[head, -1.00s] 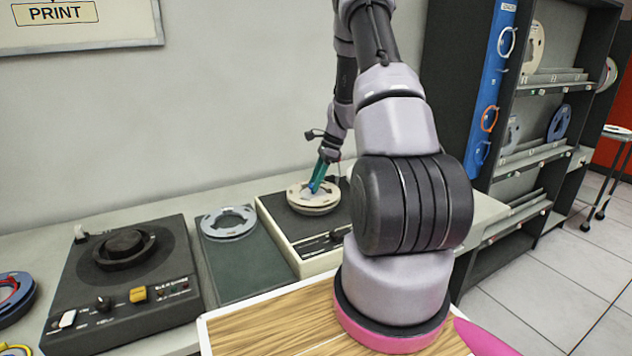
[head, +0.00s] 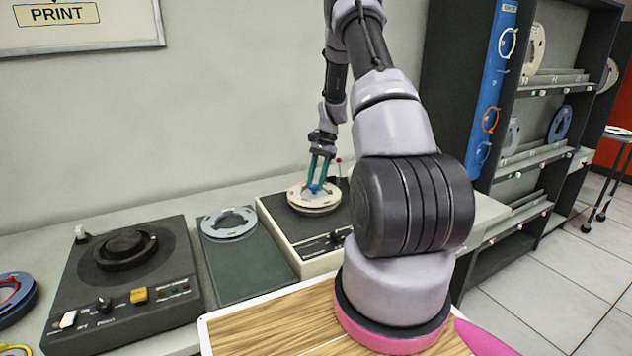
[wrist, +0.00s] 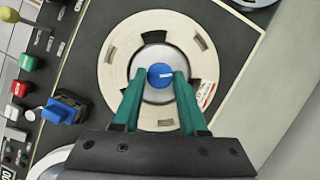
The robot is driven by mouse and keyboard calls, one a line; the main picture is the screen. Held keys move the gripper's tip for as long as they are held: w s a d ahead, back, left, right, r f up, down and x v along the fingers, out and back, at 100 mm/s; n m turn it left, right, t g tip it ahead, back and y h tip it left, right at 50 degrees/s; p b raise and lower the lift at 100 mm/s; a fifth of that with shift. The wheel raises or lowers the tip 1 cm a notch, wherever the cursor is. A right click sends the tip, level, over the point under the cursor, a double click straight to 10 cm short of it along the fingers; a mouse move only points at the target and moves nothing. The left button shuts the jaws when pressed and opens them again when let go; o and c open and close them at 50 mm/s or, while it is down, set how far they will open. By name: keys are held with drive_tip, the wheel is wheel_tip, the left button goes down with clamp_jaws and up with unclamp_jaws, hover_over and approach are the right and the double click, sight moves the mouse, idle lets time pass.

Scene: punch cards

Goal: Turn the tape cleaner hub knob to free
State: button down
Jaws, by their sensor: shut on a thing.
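The tape cleaner (head: 290,248) is a dark-topped, cream-sided machine on the counter. A cream reel (wrist: 112,52) sits on its hub, and it also shows in the head view (head: 314,208). The blue hub knob (wrist: 160,76) with a white mark is at the reel's centre. The white mark points right in the wrist view. My gripper (wrist: 160,80) comes down from above with its green fingers on both sides of the knob, shut on it. It also shows in the head view (head: 318,186). The knob's labels are not visible.
A grey reel (head: 229,222) lies on a dark mat left of the cleaner. A black machine (head: 124,265) stands further left. In the wrist view, a blue switch (wrist: 66,107) and green (wrist: 27,62) and red (wrist: 20,88) buttons line the cleaner's panel. A reel shelf (head: 540,130) stands right.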

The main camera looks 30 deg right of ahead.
idle(0.4)
drive_tip(key=shift+c, duration=2.2)
unclamp_jaws()
drive_tip(key=v, duration=1)
drive_tip(key=shift+d+r, duration=0.2)
drive_tip(key=shift+r, duration=0.15)
drive_tip(key=shift+w, duration=0.15)
wheel_tip(320, 180, up, 11)
drive_tip(key=n+t, duration=0.2)
hover_over(313, 187)
drive_tip(key=s+a+r+n+t+h, duration=0.2)
drive_tip(key=s+a+r, duration=0.55)
drive_tip(key=r, duration=0.25)
drive_tip(key=s+a+r+n+t, duration=0.2)
drive_tip(key=s+a, duration=0.1)
drive_tip(key=s, duration=0.6)
drive_tip(key=s+a+r+n+t, duration=0.2)
drive_tip(key=s+a+r+t, duration=0.1)
drive_tip(key=s, duration=0.7)
drive_tip(key=shift+a+r+n, duration=0.15)
drive_tip(key=shift+a+n, duration=0.25)
drive_tip(key=shift+a, duration=0.15)
